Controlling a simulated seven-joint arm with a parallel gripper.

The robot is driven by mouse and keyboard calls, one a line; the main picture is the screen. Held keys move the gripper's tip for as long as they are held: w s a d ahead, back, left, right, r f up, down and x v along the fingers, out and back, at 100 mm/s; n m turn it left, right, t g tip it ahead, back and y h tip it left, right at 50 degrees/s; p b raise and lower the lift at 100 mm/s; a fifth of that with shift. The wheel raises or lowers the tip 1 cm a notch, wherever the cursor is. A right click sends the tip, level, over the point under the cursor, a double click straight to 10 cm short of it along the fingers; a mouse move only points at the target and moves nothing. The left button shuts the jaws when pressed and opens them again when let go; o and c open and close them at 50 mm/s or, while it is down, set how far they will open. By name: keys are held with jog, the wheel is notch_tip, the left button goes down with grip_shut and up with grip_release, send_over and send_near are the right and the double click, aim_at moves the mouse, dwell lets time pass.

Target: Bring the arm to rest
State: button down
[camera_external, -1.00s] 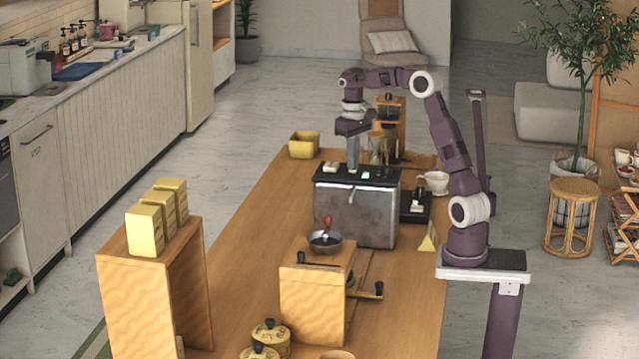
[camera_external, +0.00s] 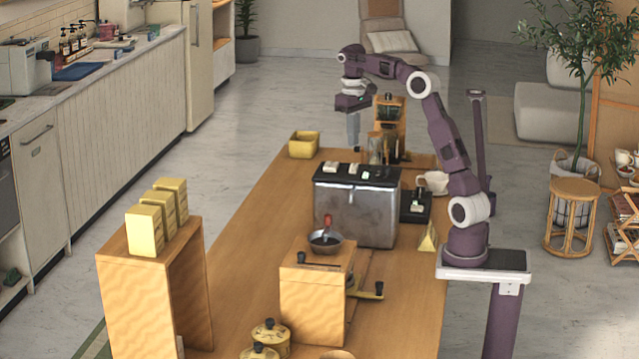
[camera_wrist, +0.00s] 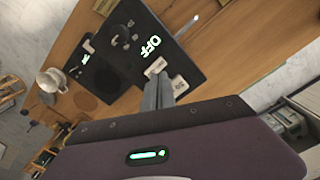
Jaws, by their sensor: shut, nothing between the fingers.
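My gripper (camera_external: 353,143) is shut and empty. In the external view it hangs pointing down, above and apart from the coffee machine (camera_external: 365,215), a silver box with a black top. In the wrist view the closed fingers (camera_wrist: 158,94) point toward the machine's black top (camera_wrist: 140,35), where a lit "OFF" label and white switches show. My arm is raised and bent over the table from its stand at the right.
A yellow bin (camera_external: 304,145) stands at the table's back left. A wooden rack (camera_external: 391,112) stands behind the machine, a white cup (camera_external: 435,182) to its right. In front is a wooden grinder (camera_external: 316,298). Yellow boxes (camera_external: 145,229) top a wooden shelf at left.

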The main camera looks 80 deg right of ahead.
jog(key=s+a+r+n+t+h, duration=0.15)
jog(key=s+a, duration=0.25)
jog(key=a, duration=0.4)
jog(key=s+a+r+n+t, duration=0.1)
jog(key=s+a+r+n, duration=0.1)
jog(key=s+a, duration=0.35)
jog(key=s+a+f+n+t+y, duration=0.1)
jog(key=s+a+f+n+t, duration=0.1)
jog(key=s+a+f, duration=0.5)
jog(key=s+f+t, duration=0.1)
jog(key=s, duration=0.2)
jog(key=shift+a+f, duration=0.15)
jog(key=shift+a, duration=0.15)
jog(key=shift+n+y, duration=0.25)
